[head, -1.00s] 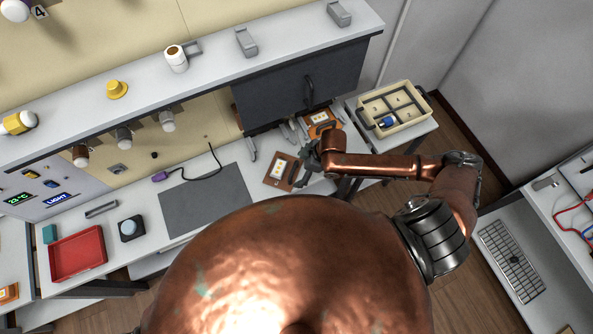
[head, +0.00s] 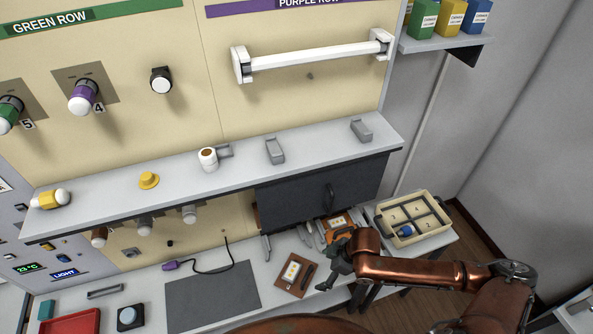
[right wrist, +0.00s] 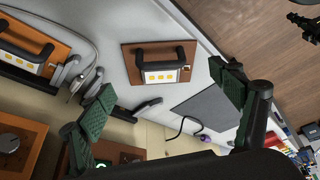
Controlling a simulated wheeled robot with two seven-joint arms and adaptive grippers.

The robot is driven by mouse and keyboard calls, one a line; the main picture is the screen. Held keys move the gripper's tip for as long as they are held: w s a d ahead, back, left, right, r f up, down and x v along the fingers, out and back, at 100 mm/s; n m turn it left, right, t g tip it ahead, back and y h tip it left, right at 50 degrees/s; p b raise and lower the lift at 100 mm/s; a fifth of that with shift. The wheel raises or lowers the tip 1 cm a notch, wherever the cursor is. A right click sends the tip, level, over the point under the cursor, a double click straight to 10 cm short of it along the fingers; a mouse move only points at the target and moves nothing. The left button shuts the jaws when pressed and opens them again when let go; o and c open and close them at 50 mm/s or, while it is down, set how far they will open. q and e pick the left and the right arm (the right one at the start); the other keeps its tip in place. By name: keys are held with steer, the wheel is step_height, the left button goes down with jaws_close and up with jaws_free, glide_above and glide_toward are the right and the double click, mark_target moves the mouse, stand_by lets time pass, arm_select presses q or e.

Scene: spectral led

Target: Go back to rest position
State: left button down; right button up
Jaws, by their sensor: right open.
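My right gripper (head: 338,268) is over the right end of the bench in the head view, on the copper arm that comes in from the right. In the right wrist view the gripper (right wrist: 165,125) has its two green-padded fingers wide apart with nothing between them. An orange board with an LED panel and a black handle (head: 296,273) lies flat on the bench just left of the gripper. The board also shows beyond the fingers in the right wrist view (right wrist: 160,72), apart from them.
A cream divided box (head: 437,236) with a blue item (head: 405,231) stands at the right. A second orange board (head: 338,222) lies under the dark cabinet (head: 290,205). A grey mat (head: 212,297) and red tray (head: 72,324) lie left.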

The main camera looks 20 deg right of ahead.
steer(key=a+m, duration=0.1)
steer(key=a, duration=0.3)
steer(key=s+d+f+m+h, duration=0.2)
steer(key=s+d+m, duration=0.4)
steer(key=s+d, duration=0.2)
steer(key=s+d+f+m+h, duration=0.25)
steer(key=s+d+m, duration=0.25)
steer(key=s+d, duration=0.4)
step_height(320, 180, down, 30)
steer(key=a+b, duration=0.2)
steer(key=b, duration=0.2)
steer(key=s+f+g+b, duration=0.1)
steer(key=s+f, duration=0.8)
steer(key=f, duration=0.3)
steer(key=s+f+n+b, duration=0.1)
steer(key=s+f+b, duration=0.1)
steer(key=s+f, duration=0.8)
steer(key=shift+f+g, duration=0.4)
steer(key=shift+f, duration=0.5)
